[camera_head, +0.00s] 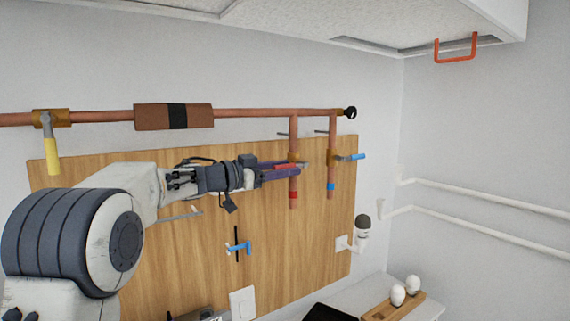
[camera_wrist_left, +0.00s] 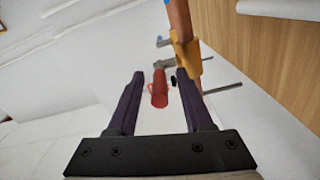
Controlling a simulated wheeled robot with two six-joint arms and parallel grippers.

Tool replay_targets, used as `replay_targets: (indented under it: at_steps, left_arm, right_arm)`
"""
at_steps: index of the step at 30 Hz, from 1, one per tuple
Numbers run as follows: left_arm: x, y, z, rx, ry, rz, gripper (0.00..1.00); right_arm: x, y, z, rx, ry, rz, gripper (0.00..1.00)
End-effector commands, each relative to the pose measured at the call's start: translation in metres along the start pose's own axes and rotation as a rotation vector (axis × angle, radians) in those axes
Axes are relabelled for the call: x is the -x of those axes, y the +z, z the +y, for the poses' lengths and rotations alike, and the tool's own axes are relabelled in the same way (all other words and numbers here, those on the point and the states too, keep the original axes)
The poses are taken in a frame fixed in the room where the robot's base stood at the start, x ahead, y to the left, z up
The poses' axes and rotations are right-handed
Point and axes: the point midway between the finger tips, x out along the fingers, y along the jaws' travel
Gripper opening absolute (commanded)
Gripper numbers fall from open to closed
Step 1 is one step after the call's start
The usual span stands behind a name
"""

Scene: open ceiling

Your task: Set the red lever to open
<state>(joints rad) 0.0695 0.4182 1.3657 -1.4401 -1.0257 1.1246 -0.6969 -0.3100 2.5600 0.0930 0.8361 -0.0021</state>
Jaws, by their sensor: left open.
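The red lever (camera_head: 285,167) sits on the brass valve of the left vertical copper pipe (camera_head: 294,184), in front of the wooden board. In the left wrist view the red lever (camera_wrist_left: 158,92) lies between the two purple fingers, with gaps on both sides. The brass valve body (camera_wrist_left: 187,56) is just beyond the right fingertip. My left gripper (camera_head: 296,168) is open around the lever, and the fingers partly hide it in the head view. The left wrist view also shows the open jaws (camera_wrist_left: 161,75). My right gripper is not in view.
A blue lever (camera_head: 353,157) is on the neighbouring pipe to the right. A yellow lever (camera_head: 51,157) hangs from the horizontal pipe at far left. A blue hook-like part (camera_head: 238,248) is lower on the wooden board (camera_head: 330,240). White wall pipes (camera_head: 480,193) run at right.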

Motion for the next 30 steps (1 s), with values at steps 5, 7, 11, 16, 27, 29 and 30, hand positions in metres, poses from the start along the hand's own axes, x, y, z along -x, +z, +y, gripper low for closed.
replay_targets:
  at_steps: [5, 7, 11, 16, 27, 29, 30]
  left_arm:
    - [-0.0023, -0.0001, 0.0003, 0.000, 0.000, 0.001, 0.51]
    - [-0.0022, 0.0000, 0.0003, 0.000, 0.000, 0.001, 0.51]
    - [-0.0019, 0.0000, 0.0003, 0.000, 0.000, 0.001, 0.16]
    - [-0.0016, 0.0000, 0.0001, 0.000, -0.001, 0.001, 0.00]
    - [-0.0011, -0.0001, -0.0003, 0.000, -0.001, 0.001, 0.00]
    - [-0.0011, -0.0002, -0.0004, 0.000, -0.002, 0.001, 0.00]
    - [-0.0011, -0.0002, -0.0004, 0.000, -0.002, 0.001, 0.00]
  right_arm:
    - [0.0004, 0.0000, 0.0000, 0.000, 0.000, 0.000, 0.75]
    - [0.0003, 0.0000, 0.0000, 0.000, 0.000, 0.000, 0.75]
    - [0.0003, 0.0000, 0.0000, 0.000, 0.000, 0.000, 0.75]
    - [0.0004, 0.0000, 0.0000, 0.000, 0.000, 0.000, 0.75]
    - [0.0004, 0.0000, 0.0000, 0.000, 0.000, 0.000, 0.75]
    - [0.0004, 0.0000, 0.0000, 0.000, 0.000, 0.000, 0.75]
    - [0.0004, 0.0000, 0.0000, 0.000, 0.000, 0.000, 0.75]
